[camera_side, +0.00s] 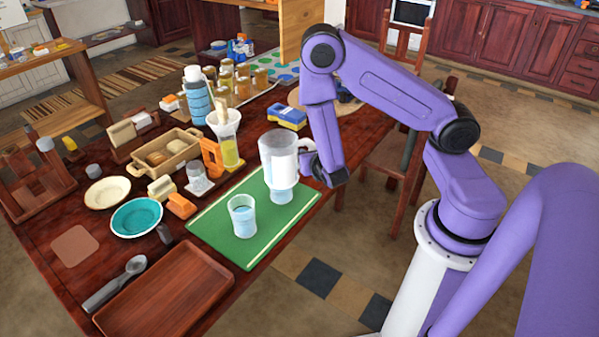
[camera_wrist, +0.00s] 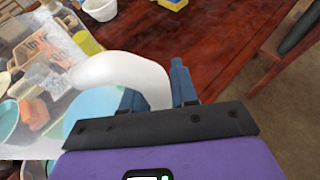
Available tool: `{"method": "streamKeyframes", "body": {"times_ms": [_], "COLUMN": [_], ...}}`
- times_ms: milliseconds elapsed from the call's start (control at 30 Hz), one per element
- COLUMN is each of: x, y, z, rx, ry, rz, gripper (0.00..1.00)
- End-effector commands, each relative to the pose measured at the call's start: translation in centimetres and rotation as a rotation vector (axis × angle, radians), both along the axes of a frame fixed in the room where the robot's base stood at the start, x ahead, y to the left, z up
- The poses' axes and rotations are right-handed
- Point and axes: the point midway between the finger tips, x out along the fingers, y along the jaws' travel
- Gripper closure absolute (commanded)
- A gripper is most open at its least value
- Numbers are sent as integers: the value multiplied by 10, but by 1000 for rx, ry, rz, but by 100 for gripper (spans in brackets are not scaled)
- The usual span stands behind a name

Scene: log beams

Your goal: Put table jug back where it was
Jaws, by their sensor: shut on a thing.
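The table jug (camera_side: 279,160) is a pale, translucent jug with a white handle and bluish liquid low inside. In the side view it stands upright, over or on the far right part of the green mat (camera_side: 215,224); I cannot tell whether its base touches. My gripper (camera_side: 312,165) is at the jug's right side, shut on the handle. In the wrist view the curved white handle (camera_wrist: 120,70) passes between the fingers of my gripper (camera_wrist: 158,88), and the clear jug body (camera_wrist: 50,75) fills the left.
A glass of water (camera_side: 242,216) stands on the mat in front of the jug. A yellow-filled pitcher (camera_side: 226,140), an orange item (camera_side: 212,158) and a small clear glass (camera_side: 197,179) stand to the left. A blue-yellow sponge (camera_side: 287,116) lies behind. The table's right edge is close.

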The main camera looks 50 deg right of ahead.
Motion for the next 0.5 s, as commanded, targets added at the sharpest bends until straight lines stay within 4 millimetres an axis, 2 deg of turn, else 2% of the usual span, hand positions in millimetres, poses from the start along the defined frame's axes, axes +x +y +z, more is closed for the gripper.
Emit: {"method": "streamKeyframes", "body": {"times_ms": [33,200,400,500], "x": [-13,-55,-90,-97], "y": [-20,-71,-103,-109], "z": [0,5,11,12], "rx": [-1,-6,-18,-22], "ry": [4,-1,-12,-15], "rz": [-75,-295,-456,-487], "gripper": [100,100,100,100]}}
